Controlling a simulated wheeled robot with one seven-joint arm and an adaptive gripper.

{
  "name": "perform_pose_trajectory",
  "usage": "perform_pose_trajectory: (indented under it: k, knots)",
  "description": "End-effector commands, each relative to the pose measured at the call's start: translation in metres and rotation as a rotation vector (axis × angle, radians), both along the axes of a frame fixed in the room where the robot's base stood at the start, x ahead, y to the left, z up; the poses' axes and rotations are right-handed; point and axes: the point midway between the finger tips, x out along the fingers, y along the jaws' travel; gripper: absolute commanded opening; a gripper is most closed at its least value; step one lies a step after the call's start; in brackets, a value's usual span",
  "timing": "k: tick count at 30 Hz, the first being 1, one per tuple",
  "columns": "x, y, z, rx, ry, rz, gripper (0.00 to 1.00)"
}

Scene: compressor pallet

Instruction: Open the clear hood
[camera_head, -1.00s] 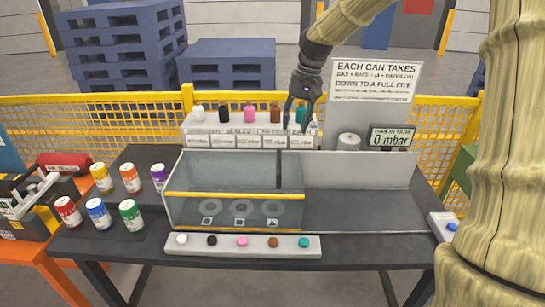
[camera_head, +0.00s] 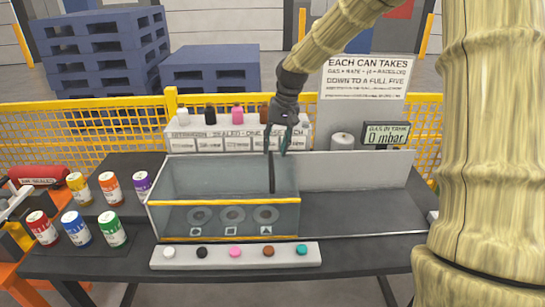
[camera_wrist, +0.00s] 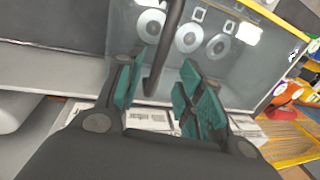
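The clear hood (camera_head: 222,183) is a see-through box with a yellow strip along its front, down on the dark table over several grey round seats. A dark upright bar (camera_head: 271,172) stands at its back right side. My gripper (camera_head: 279,147) is just above the top of this bar, behind the hood. In the wrist view, my gripper (camera_wrist: 160,92) has its two teal fingers apart, with the dark bar (camera_wrist: 163,45) showing between them. I cannot tell whether a finger touches the bar. The hood (camera_wrist: 240,60) shows beyond the fingers.
Several coloured cans (camera_head: 108,189) stand left of the hood. A button strip (camera_head: 235,256) lies in front. A rack with capped bottles (camera_head: 237,137) stands behind, near my gripper. A pressure display (camera_head: 386,135) reads 0 mbar. The table right of the hood (camera_head: 350,210) is clear.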

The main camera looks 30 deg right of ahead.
Motion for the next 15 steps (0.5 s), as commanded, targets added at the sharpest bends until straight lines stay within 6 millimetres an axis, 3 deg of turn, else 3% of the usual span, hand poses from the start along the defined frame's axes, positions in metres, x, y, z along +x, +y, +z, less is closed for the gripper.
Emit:
perform_pose_trajectory:
  k: [7,15]
  knots:
    - [0.002,0.005,-0.034,0.000,0.002,-0.003,0.37]
    - [0.004,0.007,-0.049,0.000,-0.001,-0.002,0.37]
